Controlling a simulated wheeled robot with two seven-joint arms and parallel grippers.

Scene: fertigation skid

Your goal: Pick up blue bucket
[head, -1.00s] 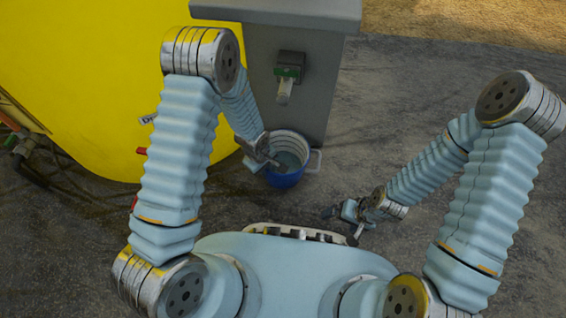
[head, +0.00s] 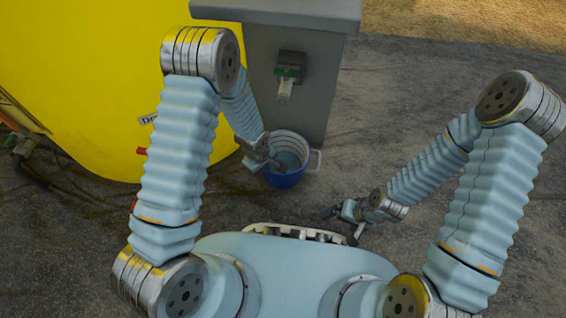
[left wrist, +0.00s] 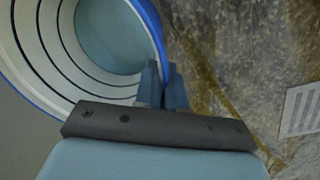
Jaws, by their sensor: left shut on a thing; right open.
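The blue bucket (head: 288,180) stands upright on the ground below the tap, against the grey pillar. It has a pale ringed inner wall, a blue-grey bottom and a light handle on its right side. My left gripper (head: 268,158) is at the bucket's left rim. In the left wrist view its two fingers (left wrist: 163,85) are shut on the wall of the bucket (left wrist: 66,50), one inside and one outside. My right gripper (head: 342,218) is open and empty, low to the right of the bucket, close to my body.
A tap (head: 287,75) with a green part sticks out of the grey pillar (head: 305,110) above the bucket. A large yellow tank (head: 80,80) stands to the left, with pipes and valves at its foot. The ground right of the pillar is clear.

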